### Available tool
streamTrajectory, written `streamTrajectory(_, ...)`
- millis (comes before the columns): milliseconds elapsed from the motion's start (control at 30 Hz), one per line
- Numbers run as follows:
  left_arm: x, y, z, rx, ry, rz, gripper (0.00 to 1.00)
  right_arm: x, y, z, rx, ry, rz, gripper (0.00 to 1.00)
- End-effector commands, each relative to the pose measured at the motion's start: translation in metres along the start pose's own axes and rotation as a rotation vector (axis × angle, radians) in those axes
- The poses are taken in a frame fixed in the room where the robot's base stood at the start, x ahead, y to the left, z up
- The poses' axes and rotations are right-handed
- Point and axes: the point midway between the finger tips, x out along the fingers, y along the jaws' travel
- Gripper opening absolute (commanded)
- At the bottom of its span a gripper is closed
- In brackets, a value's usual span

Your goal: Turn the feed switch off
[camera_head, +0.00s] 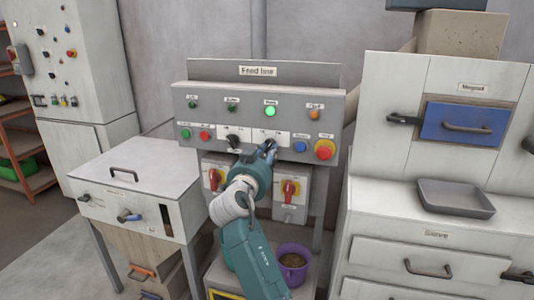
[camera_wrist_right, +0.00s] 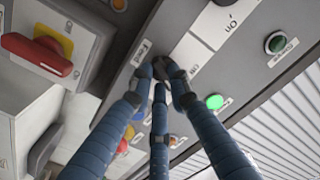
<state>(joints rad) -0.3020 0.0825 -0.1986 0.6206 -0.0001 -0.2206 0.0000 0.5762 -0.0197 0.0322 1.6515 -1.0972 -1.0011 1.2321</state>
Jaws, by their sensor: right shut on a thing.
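The control panel (camera_head: 258,98) stands in the middle of the head view, with a sign on top that seems to begin with "Feed". My right gripper (camera_head: 267,149) reaches up to the right-hand black rotary switch on it, which I take to be the feed switch. In the right wrist view the fingers (camera_wrist_right: 163,74) are closed around this small dark knob and hide most of it, so its angle cannot be told. A second black switch (camera_head: 233,142) sits to the left. The green lamp (camera_head: 270,111) above the gripped switch is lit. My left gripper is not in view.
Blue (camera_head: 300,147) and red (camera_head: 324,150) buttons sit right of the gripper. Two red-handled yellow switches (camera_head: 215,179) (camera_head: 290,188) are below the panel. A purple bucket (camera_head: 293,278) stands underneath. A grey tray (camera_head: 456,200) lies on the right cabinet.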

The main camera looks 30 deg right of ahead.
Motion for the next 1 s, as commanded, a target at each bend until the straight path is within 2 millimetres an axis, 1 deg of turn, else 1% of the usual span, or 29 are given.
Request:
streamTrajectory(167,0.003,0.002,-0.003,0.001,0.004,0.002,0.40,0.000,0.000,-0.001,-0.100,0.002,-0.001,0.00)
streamTrajectory(467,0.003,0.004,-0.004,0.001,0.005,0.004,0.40,0.001,0.001,-0.004,-0.369,0.002,0.000,0.00)
streamTrajectory(800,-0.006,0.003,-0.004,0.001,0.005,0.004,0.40,0.001,0.000,-0.007,-0.683,0.003,0.000,0.00)
streamTrajectory(1000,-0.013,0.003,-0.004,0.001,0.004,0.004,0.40,0.001,0.000,-0.008,-0.833,0.003,0.000,0.00)
